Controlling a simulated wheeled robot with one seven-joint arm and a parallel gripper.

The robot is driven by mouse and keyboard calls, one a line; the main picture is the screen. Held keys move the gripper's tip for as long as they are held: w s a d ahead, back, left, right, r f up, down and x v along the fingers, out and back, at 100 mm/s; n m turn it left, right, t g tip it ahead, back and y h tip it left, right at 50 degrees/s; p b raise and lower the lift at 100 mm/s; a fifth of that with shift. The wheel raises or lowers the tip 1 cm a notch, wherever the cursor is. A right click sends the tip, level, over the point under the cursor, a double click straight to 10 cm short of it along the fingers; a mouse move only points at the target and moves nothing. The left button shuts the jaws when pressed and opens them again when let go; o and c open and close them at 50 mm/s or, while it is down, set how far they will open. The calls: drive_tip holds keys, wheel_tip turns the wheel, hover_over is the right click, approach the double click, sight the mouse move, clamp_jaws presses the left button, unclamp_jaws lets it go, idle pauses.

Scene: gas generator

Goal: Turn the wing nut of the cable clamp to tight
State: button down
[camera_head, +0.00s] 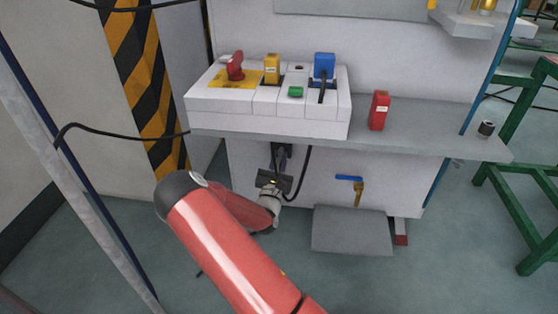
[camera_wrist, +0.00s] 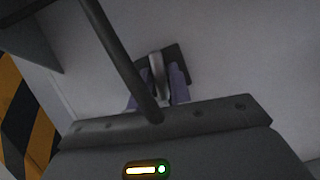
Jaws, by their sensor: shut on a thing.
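My gripper (camera_head: 279,168) reaches under the shelf to the front panel of the generator stand. In the wrist view my gripper (camera_wrist: 159,84) has two pale purple fingers, shut on a small grey metal piece, which looks like the wing nut (camera_wrist: 156,68). The dark plate of the cable clamp (camera_wrist: 179,60) lies behind it on the pale panel. In the head view the dark clamp (camera_head: 287,151) shows just above my gripper, and the wing nut is hidden or too small to make out. A dark cable (camera_wrist: 118,50) crosses in front of the left finger.
A white unit (camera_head: 225,108) with red, yellow and blue parts stands on the grey shelf (camera_head: 430,143) above my gripper. A red block (camera_head: 379,110) is beside it. A blue-handled valve (camera_head: 350,179) and a grey low box (camera_head: 352,232) are to the right. A black cable (camera_head: 304,172) hangs close by.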

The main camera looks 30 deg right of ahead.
drive_tip(key=shift+m+h, duration=0.3)
drive_tip(key=shift+m, duration=0.2)
drive_tip(key=m+g+p, duration=0.1)
drive_tip(key=m, duration=0.1)
drive_tip(key=m+g+h+p, duration=0.1)
drive_tip(key=m, duration=0.2)
drive_tip(key=shift+w+a+r+g+h, duration=0.1)
drive_tip(key=shift+g+h, duration=0.2)
drive_tip(key=shift+g, duration=0.1)
drive_tip(key=shift+a+r+m+g+y+b, duration=0.15)
drive_tip(key=shift+m+g+b, duration=0.7)
drive_tip(key=shift+m, duration=1.4)
drive_tip(key=shift+d+f+m+g+y+b, duration=0.15)
drive_tip(key=shift+m+g+b, duration=0.65)
drive_tip(key=shift+m, duration=1.4)
drive_tip(key=shift+a+r+m+g+y+b, duration=0.15)
drive_tip(key=shift+m+g+b, duration=0.7)
drive_tip(key=shift+m, duration=1.4)
drive_tip(key=c, duration=1.4)
unclamp_jaws()
drive_tip(key=shift+c, duration=0.2)
